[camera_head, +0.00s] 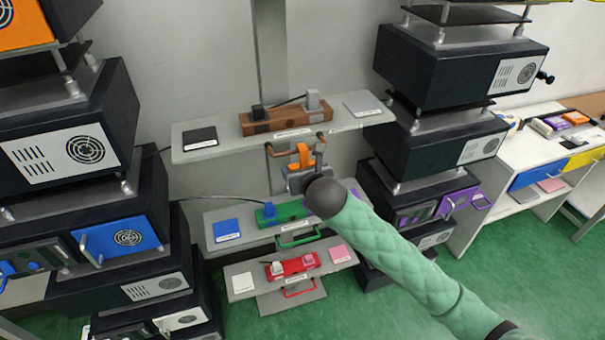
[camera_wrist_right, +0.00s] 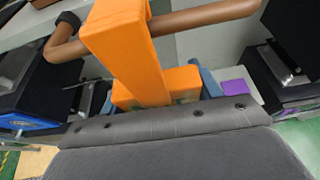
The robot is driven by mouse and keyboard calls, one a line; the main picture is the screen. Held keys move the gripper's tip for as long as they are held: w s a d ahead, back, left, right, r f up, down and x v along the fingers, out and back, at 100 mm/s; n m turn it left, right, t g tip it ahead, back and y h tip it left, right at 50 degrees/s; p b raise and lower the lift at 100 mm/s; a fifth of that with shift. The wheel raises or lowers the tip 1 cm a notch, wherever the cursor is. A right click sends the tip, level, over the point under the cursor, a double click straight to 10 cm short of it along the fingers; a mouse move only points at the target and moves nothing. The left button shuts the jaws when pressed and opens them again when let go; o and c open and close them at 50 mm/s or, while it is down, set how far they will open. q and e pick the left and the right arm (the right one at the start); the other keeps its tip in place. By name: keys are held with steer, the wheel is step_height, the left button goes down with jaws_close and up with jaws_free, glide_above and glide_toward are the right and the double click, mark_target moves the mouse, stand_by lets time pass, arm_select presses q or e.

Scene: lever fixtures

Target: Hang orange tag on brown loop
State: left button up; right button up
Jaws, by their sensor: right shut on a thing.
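The brown loop (camera_head: 322,140) is a bar handle below the brown fixture on the top shelf; it crosses the top of the right wrist view (camera_wrist_right: 205,18). The orange tag (camera_head: 301,157) is upright at the loop, held in my right gripper (camera_head: 302,174). In the right wrist view the tag's long strip (camera_wrist_right: 125,45) passes in front of the brown bar, and its wide lower part is between the blue-grey fingers (camera_wrist_right: 160,92). The strip's top is cut off there, so I cannot tell whether it hooks over the bar. My left gripper is out of view.
Below are shelves with a green fixture (camera_head: 285,212) and a red fixture (camera_head: 292,265). Dark machine stacks (camera_head: 80,130) stand on both sides. A white desk (camera_head: 515,160) is at right.

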steer(key=shift+w+a, duration=0.3)
steer(key=shift+w, duration=0.65)
steer(key=shift+f, duration=0.45)
steer(key=o, duration=1)
steer(key=shift+o, duration=0.2)
